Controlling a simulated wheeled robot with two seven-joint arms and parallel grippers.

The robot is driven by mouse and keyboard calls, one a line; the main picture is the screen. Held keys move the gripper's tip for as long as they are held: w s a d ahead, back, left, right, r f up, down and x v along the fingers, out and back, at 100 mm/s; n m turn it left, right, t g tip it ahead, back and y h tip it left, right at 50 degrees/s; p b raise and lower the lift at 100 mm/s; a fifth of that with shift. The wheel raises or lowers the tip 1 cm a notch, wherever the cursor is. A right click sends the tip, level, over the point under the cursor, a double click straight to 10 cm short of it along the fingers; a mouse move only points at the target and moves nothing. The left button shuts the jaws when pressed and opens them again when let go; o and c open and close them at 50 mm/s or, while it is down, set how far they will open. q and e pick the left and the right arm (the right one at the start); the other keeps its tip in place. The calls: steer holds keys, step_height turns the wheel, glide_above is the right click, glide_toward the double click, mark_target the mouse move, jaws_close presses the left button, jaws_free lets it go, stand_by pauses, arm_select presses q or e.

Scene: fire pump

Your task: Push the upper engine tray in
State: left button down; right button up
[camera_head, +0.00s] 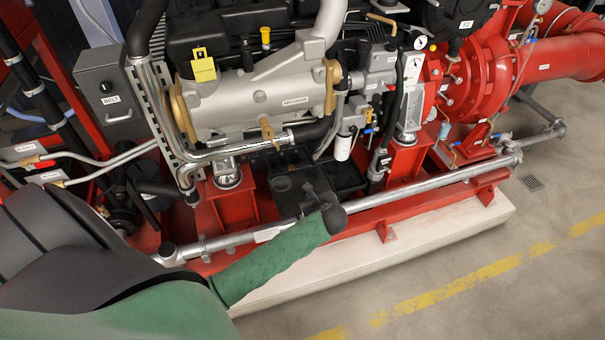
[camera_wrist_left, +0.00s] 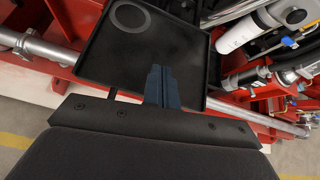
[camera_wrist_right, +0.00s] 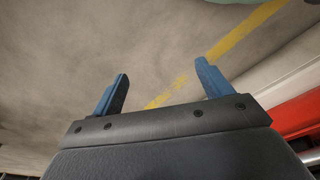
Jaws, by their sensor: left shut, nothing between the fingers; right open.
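A flat black tray (camera_head: 287,201) sits low under the engine, between red mounts. In the left wrist view the black tray (camera_wrist_left: 116,62) has a raised rim and a round grey ring in one corner. I take it for the upper engine tray; I cannot see a second tray clearly. My left gripper (camera_head: 308,188) is shut and empty at the tray's front side. In the left wrist view its closed blue fingers (camera_wrist_left: 159,72) overlap the tray's near edge; I cannot tell whether they touch it. My right gripper (camera_wrist_right: 162,70) is open and empty above the floor, out of the head view.
A silver pipe (camera_head: 400,189) runs along the front of the red base frame, just below the tray. A white filter canister (camera_head: 342,148) hangs right of the tray. A pale plinth (camera_head: 440,225) borders open concrete floor with a yellow line (camera_head: 490,270).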

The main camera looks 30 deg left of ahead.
mark_target(301, 177)
arm_select(q)
steer(key=shift+w+a+r+m+y, duration=0.15)
steer(key=shift+w+a+r+m, duration=0.15)
steer(key=shift+w, duration=0.2)
steer(key=shift+w+a+r+m+y, duration=0.15)
steer(key=shift+w+a+m, duration=0.05)
steer(key=shift+w+m, duration=0.25)
steer(key=shift+w+a+f, duration=0.1)
steer(key=shift+w+a, duration=0.25)
steer(key=p+x, duration=0.3)
steer(key=x, duration=0.6)
steer(key=shift+w+a, duration=0.2)
steer(key=shift+w, duration=0.05)
steer(key=shift+w+a+p, duration=0.5)
steer(key=shift+w+a, duration=0.15)
steer(key=shift+a, duration=0.05)
steer(key=shift+w+a+p, duration=0.3)
steer(key=shift+w+a, duration=0.2)
steer(key=shift+a, duration=0.15)
arm_select(e)
steer(key=s+d+f, duration=0.3)
steer(key=s+f, duration=0.1)
steer(key=f, duration=0.5)
steer(key=shift+s, duration=0.25)
steer(key=shift+d, duration=0.1)
